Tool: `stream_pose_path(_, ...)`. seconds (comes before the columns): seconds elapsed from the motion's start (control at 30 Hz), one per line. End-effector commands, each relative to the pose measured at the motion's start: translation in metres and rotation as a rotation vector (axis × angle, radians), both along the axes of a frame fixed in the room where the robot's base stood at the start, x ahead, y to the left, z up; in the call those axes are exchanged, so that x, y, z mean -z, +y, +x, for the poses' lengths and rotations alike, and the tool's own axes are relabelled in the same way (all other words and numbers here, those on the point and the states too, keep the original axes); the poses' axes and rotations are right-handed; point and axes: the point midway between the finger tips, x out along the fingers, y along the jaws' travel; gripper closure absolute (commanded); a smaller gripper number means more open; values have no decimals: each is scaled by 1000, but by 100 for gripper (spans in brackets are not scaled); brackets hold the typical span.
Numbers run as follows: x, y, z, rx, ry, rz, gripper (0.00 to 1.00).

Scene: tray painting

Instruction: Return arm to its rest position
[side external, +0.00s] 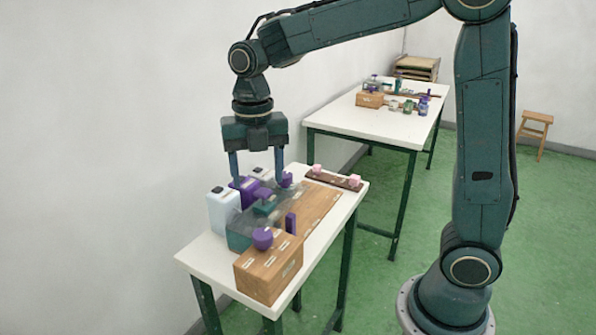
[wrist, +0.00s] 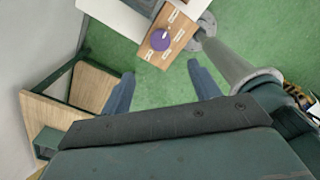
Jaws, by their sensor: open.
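My gripper (side external: 258,178) hangs pointing down over the near white table (side external: 205,262). Its two blue fingers are spread wide, with nothing held between them that I can see. In the side view its tips are close to a group of purple and teal pieces, and I cannot tell whether they touch any. In the wrist view my gripper (wrist: 158,78) shows both fingers apart over green floor. A wooden box (side external: 262,278) with a purple rounded piece (side external: 262,239) on top stands at the table's front; the box (wrist: 180,40) also shows beyond the fingertips in the wrist view.
A brown board (side external: 315,207) and a dark rack with pink pieces (side external: 335,180) lie to the right. A second white table (side external: 385,125) and a stool (side external: 536,118) stand behind.

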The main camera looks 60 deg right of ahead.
Motion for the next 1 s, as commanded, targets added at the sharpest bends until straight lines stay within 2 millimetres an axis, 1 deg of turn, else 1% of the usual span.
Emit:
stream_pose_path(0.17,-1,-1,-2,21,-4,0,38)
stream_pose_path(0.37,-9,-4,-13,151,-33,6,38)
stream_pose_path(0.47,-16,-6,-23,267,-57,13,38)
stream_pose_path(0.7,-30,-13,-54,618,-125,51,38)
stream_pose_path(1.0,-42,-21,-94,1070,-197,134,38)
